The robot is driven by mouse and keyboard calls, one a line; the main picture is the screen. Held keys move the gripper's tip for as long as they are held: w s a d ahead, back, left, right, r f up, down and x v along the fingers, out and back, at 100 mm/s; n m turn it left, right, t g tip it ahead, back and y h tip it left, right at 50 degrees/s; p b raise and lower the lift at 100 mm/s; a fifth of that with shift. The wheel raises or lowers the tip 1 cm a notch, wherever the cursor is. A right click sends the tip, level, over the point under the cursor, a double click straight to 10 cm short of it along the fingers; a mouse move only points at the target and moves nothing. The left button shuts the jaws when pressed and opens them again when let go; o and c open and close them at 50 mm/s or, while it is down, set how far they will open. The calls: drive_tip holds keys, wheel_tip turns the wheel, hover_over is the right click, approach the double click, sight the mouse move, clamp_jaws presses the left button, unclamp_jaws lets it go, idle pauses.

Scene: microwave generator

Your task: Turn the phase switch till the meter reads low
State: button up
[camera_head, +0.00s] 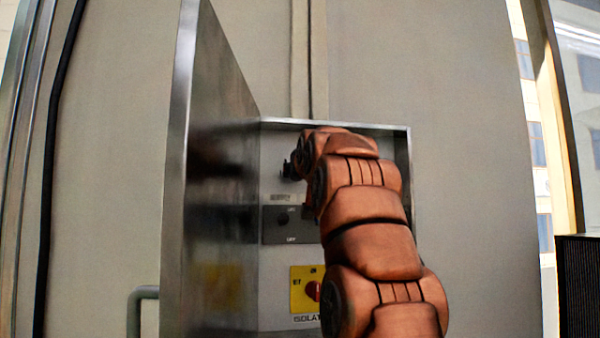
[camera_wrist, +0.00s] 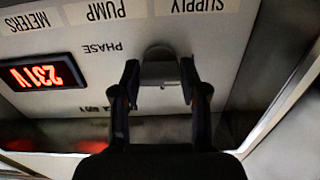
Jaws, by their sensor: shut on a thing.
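The phase switch (camera_wrist: 160,56) is a grey knob beside the PHASE label, upside down in the wrist view. My gripper (camera_wrist: 159,80) has its two dark fingers on either side of the knob and is shut on it. The meter (camera_wrist: 43,76) is a black display with red digits, also upside down, and appears to read 231V. In the head view my gripper (camera_head: 291,169) shows as a small dark shape at the cabinet panel, largely behind my orange arm. The switch and meter cannot be made out there.
The metal cabinet door (camera_head: 215,170) stands open on the left. Below my gripper are a dark switch plate (camera_head: 274,236) marked OFF and a yellow isolator plate (camera_head: 299,295) with a red knob. SUPPLY, PUMP and METERS labels show in the wrist view.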

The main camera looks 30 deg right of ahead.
drive_tip(key=shift+r+n, duration=0.2)
drive_tip(key=shift+n, duration=0.1)
drive_tip(key=o, duration=1.1)
drive_tip(key=shift+f, duration=0.1)
drive_tip(key=shift+o, duration=0.2)
drive_tip(key=v, duration=1.2)
idle(0.3)
